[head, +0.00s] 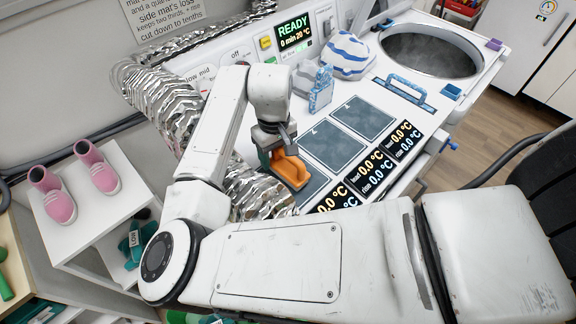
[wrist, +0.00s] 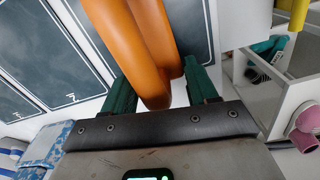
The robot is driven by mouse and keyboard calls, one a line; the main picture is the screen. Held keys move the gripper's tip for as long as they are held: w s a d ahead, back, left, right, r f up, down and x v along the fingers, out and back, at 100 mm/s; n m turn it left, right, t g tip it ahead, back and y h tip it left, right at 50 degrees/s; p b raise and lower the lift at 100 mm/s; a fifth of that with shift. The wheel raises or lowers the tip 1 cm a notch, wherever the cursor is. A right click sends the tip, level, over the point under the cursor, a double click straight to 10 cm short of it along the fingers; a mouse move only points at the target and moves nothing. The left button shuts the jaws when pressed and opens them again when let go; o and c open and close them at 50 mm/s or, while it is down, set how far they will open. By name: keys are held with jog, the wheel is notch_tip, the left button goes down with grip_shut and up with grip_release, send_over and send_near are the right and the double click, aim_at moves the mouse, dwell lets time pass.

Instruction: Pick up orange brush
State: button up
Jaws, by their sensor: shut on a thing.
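The orange brush (head: 290,170) is at the leftmost dark square panel (head: 303,188) on the white bench, below my gripper (head: 277,153) in the head view. In the wrist view the brush (wrist: 140,45) is a smooth, rounded orange body between the two dark green fingers of my gripper (wrist: 160,88). The gripper is shut on it. Its upper part runs out of the wrist picture, and I see no bristles. I cannot tell whether the brush touches the panel.
Temperature displays (head: 370,163) line the bench front. A blue speckled block (head: 321,90), a striped cloth bundle (head: 348,54), a blue handle (head: 404,93) and a round basin (head: 432,52) lie beyond. Foil ducts (head: 165,97) run at left. Pink boots (head: 97,167) stand on a white shelf.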

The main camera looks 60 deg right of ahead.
grip_shut()
jog(key=shift+r, duration=0.5)
jog(key=s+r, duration=0.1)
jog(key=r, duration=0.1)
jog(key=s+r+b, duration=0.1)
jog(key=s+r, duration=0.1)
jog(key=r, duration=0.1)
jog(key=s+r, duration=0.2)
jog(key=shift+d+r, duration=0.1)
jog(key=shift+r, duration=0.25)
jog(key=s+r, duration=0.4)
jog(key=s, duration=0.5)
jog(key=shift+r, duration=0.15)
